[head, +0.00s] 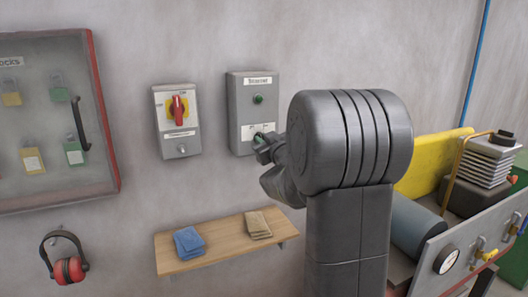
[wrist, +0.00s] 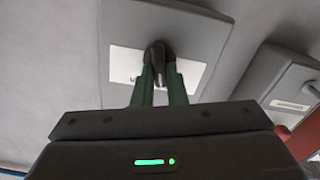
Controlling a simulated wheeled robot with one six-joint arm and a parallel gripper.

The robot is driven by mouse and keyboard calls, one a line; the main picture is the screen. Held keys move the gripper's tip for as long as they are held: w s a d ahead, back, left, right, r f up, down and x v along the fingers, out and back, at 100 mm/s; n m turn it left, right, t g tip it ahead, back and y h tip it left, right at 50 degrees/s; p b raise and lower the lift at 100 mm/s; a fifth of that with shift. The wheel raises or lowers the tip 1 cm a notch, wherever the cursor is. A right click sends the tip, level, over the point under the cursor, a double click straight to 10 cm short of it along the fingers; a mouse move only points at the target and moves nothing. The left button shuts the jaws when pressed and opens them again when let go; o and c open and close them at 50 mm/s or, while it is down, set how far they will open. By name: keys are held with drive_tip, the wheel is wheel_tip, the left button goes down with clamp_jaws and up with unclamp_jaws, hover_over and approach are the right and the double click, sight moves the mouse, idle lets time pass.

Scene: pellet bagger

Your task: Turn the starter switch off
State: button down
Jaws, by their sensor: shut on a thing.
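The starter box (head: 240,105) is a grey box on the wall, with a name label at its top and a green lamp (head: 258,99). Its starter switch sits low on the front, over a white label, and is mostly hidden by my gripper in the head view. In the wrist view the switch is a dark knob (wrist: 159,55) in front of the white label (wrist: 125,64). My gripper (wrist: 160,82) is shut on this knob, one finger on each side; its fingertips also show at the box in the head view (head: 262,146). The label's markings are too small to read surely.
Left of it hangs a grey box with a red handle (head: 178,110) on yellow. A lock cabinet (head: 105,110) and red ear defenders (head: 68,268) are further left. A wooden shelf (head: 222,238) with cloths (head: 188,243) is below. Machinery (head: 440,160) stands at right.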

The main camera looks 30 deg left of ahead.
drive_tip(key=shift+s+f+n+b, duration=0.1)
drive_tip(key=shift+f+n+b, duration=0.05)
drive_tip(key=shift+n+b, duration=1.1)
drive_tip(key=shift+n, duration=0.25)
drive_tip(key=c, duration=1.5)
unclamp_jaws()
drive_tip(key=shift+o, duration=0.2)
drive_tip(key=v, duration=1.3)
drive_tip(key=shift+s+d+b, duration=0.25)
drive_tip(key=shift+s+b, duration=0.05)
drive_tip(key=shift+b, duration=0.1)
drive_tip(key=shift+a, duration=0.1)
